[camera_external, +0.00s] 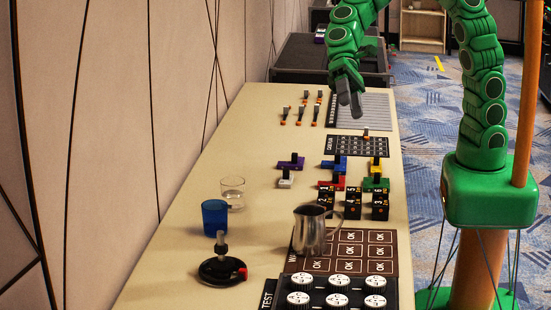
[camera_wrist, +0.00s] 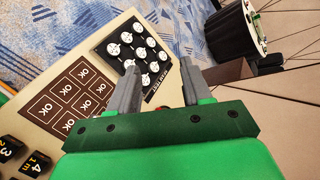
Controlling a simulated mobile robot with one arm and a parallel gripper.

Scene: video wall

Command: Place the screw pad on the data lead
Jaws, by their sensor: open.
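Neither the screw pad nor the data lead is labelled, and I cannot tell for sure which items they are. A round black base with an upright grey post and a red part (camera_external: 223,268) stands at the near left of the table. Several thin pieces with orange ends (camera_external: 300,114) stand at the far end of the table. Small handled blocks, purple (camera_external: 291,163), white (camera_external: 286,180), blue (camera_external: 334,162), red, yellow and green, stand mid-table. My gripper (camera_external: 350,106) is open and raised above the far part; in the wrist view (camera_wrist: 160,68) its fingers are apart and empty.
A metal jug (camera_external: 310,232), blue cup (camera_external: 214,217) and clear glass (camera_external: 233,192) stand toward the near side. Numbered black blocks (camera_external: 353,204), an OK mat (camera_external: 381,253) and a board of white knobs (camera_external: 370,285) line the right. The table's middle left is clear.

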